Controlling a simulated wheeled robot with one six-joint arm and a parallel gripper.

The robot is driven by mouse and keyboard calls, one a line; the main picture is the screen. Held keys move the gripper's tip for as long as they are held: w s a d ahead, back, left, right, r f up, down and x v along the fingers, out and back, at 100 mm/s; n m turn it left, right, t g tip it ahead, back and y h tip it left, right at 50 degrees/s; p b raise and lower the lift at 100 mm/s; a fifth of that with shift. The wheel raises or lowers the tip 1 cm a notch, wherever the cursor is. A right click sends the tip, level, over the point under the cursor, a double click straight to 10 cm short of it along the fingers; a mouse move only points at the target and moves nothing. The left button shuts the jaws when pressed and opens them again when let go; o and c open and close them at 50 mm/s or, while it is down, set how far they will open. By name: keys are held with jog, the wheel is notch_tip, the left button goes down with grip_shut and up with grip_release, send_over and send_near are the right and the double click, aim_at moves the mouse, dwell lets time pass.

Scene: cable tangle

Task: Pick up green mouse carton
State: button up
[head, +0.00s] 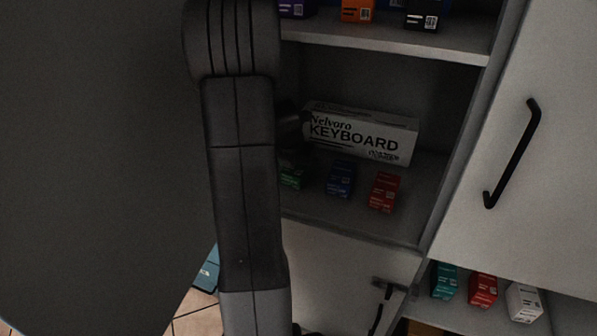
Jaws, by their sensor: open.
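The green mouse carton (293,177) stands on the middle shelf of the open cabinet, at the left end of a row of small cartons. My arm hides its left side, and a dark shape covers its upper part. My gripper (292,150) shows only in part as this dark shape, just right of my arm link and close above the green carton. Its fingers are hard to make out in the shade. It is open, and I cannot tell whether it touches the carton.
A blue carton (341,179) and a red carton (384,192) stand right of the green one. A white keyboard box (361,133) lies behind them. The shelf above (390,42) and a white door with a black handle (512,150) bound the space.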

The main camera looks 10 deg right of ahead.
jog(key=shift+f, duration=0.3)
jog(key=shift+c, duration=0.3)
jog(key=c, duration=1.1)
